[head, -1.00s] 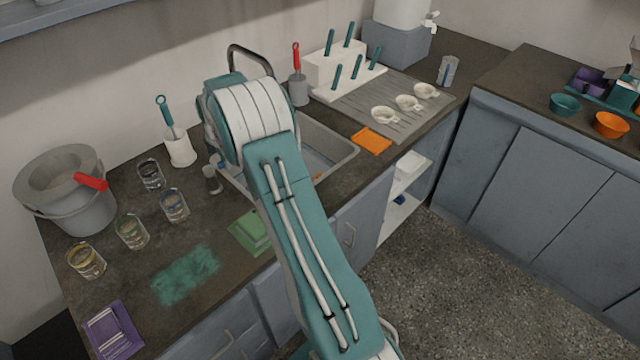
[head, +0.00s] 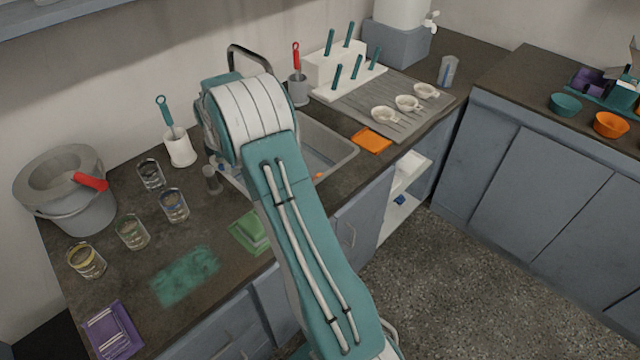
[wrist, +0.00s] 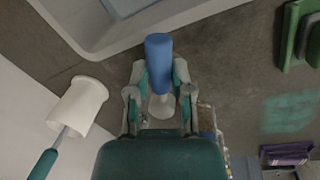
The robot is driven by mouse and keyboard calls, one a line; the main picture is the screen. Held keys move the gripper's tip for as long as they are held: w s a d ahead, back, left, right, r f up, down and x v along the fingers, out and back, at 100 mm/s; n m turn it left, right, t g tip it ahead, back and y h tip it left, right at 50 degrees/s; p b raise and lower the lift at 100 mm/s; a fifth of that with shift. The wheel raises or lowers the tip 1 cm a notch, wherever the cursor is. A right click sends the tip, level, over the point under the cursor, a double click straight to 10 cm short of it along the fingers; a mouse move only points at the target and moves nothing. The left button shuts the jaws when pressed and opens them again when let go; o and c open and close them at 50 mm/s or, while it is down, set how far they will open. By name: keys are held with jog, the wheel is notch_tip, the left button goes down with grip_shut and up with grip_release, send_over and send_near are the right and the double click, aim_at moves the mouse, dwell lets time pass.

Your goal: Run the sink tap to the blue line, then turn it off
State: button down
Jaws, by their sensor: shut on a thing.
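My gripper (wrist: 158,88) is shut on an upright-looking blue handle (wrist: 159,58), with a pale rounded base showing below it between the fingers. I take it for the tap's handle, beside the sink (wrist: 110,40). In the head view the arm hides most of the gripper; a small blue part shows at its left edge above a grey post (head: 212,180). The black arched tap spout (head: 250,52) rises behind the arm. The sink (head: 335,150) is partly covered by the arm.
Several glass jars (head: 174,205) and a grey bucket (head: 75,195) stand left of the sink. A white holder with a brush (head: 180,150) is close to the arm. A green cloth (head: 250,232) lies in front. A draining mat (head: 400,115) is at the right.

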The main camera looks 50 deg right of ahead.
jog(key=shift+s+a+f+m, duration=0.1)
jog(key=shift+s+a+m, duration=0.2)
jog(key=shift+m, duration=0.4)
jog(key=shift+s+a+f+m, duration=0.1)
jog(key=shift+s+m, duration=0.25)
jog(key=shift+m, duration=0.35)
jog(key=m, duration=0.1)
jog(key=s+a+m, duration=0.1)
jog(key=m, duration=0.2)
jog(key=shift+s+a+m+g+h, duration=0.15)
jog(key=shift+a+m+g+h, duration=0.15)
jog(key=shift+a+g+h, duration=0.1)
jog(key=shift+s+a+m+g, duration=0.15)
jog(key=shift+a+m, duration=0.2)
jog(key=shift+m, duration=0.5)
jog(key=shift+s+a+m+g, duration=0.15)
jog(key=shift+a+m, duration=0.15)
jog(key=shift+m, duration=0.55)
jog(key=shift+a+m, duration=0.35)
jog(key=shift+m, duration=0.35)
jog(key=shift+a+m, duration=0.3)
jog(key=shift+m, duration=0.4)
jog(key=shift+c, duration=2.2)
grip_release()
jog(key=shift+w, duration=0.1)
jog(key=shift+r, duration=0.1)
jog(key=shift+r, duration=0.15)
